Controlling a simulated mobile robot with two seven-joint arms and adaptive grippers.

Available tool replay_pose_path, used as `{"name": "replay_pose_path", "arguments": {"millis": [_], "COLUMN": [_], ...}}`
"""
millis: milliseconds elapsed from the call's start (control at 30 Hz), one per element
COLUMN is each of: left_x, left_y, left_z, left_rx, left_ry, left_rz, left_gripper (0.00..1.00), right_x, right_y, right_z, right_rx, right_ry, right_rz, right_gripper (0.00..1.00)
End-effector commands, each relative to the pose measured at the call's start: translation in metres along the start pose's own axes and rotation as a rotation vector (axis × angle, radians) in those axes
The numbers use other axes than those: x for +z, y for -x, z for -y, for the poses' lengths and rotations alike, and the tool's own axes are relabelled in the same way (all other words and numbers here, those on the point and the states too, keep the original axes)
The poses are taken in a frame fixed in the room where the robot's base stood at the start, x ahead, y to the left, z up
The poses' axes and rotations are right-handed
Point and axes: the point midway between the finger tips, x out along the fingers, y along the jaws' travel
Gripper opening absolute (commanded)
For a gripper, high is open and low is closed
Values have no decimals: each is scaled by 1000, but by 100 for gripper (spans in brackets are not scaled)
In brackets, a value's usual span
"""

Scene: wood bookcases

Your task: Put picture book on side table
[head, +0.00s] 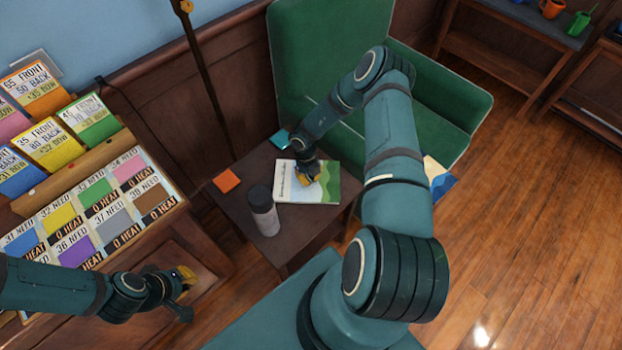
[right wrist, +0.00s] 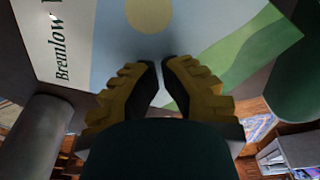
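The picture book (head: 325,184), with a white strip and a green, blue and yellow cover, lies flat on the dark side table (head: 236,203). My right gripper (head: 308,178) is over the book's cover. In the right wrist view the cover (right wrist: 205,28) fills the area beyond the fingertips, and the same gripper (right wrist: 160,68) shows a narrow gap with nothing held between its fingers. Whether the tips touch the cover I cannot tell. My left gripper (head: 186,280) hangs at the lower left, away from the table; its opening is unclear.
A grey bottle (head: 263,210) stands on the table beside the book. An orange square (head: 226,181) and a teal item (head: 280,139) lie near the table's edges. A green chair (head: 440,95) stands behind, with a colourful item (head: 438,178) partly behind my arm. A card rack (head: 85,215) is left.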

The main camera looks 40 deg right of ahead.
Motion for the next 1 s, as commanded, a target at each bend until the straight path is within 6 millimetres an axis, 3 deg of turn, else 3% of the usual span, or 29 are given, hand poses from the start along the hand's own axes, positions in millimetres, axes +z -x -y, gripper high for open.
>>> {"name": "replay_pose_path", "arguments": {"millis": [267, 700, 1000], "left_x": [-6, -2, 0], "left_y": [7, -4, -10], "left_z": [-3, 2, 4], "left_rx": [-2, -1, 0], "left_ry": [5, 2, 1], "left_rz": [-15, -7, -1], "left_gripper": [0, 0, 0], "right_x": [-9, 74, 106], "right_y": [2, 12, 19], "right_z": [1, 1, 1], "right_rx": [1, 0, 0], "right_ry": [4, 1, 2], "right_rz": [-3, 2, 0], "right_gripper": [0, 0, 0]}}
